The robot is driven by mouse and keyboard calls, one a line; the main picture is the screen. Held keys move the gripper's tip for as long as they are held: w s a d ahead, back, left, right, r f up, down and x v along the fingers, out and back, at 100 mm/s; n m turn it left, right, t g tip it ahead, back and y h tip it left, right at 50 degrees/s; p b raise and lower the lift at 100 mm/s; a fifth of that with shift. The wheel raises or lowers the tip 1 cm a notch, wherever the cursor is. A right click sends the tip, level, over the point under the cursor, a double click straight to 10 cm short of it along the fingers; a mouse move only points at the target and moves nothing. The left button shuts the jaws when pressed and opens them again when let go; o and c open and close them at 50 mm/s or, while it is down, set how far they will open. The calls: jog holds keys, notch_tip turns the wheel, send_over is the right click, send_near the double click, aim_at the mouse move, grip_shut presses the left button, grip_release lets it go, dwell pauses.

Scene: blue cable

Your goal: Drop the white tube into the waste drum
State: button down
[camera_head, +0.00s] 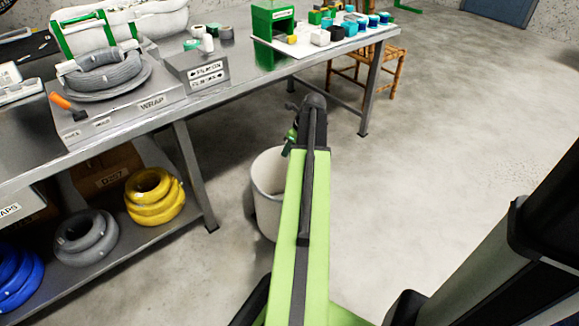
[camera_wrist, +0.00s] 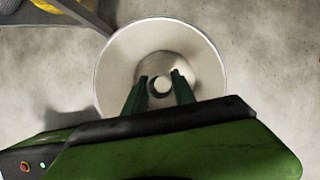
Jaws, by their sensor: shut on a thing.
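The waste drum (camera_head: 268,205) is a pale, round, open-topped bin on the floor, partly hidden behind my arm in the head view. In the wrist view its rim (camera_wrist: 103,75) is right below my gripper. My gripper (camera_wrist: 160,82) has its two dark green fingers over the drum's opening. A small pale round end, seemingly the white tube (camera_wrist: 161,85), shows between the fingertips, and they are shut on it. In the head view my gripper (camera_head: 292,140) is mostly hidden by the arm.
A steel workbench (camera_head: 190,118) stands at left, its leg (camera_head: 195,175) close to the drum. Yellow (camera_head: 153,197) and grey coils (camera_head: 84,238) lie on its lower shelf. A wooden stool (camera_head: 382,68) stands farther back.

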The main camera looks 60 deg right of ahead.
jog(key=shift+f, duration=0.35)
notch_tip(320, 180, down, 6)
jog(key=b, duration=0.6)
jog(key=shift+r, duration=0.1)
jog(key=c, duration=0.9)
grip_release()
jog(key=shift+c, duration=0.2)
jog(key=shift+r, duration=0.1)
jog(key=p+v, duration=1.6)
jog(key=v, duration=0.1)
jog(key=shift+r, duration=0.2)
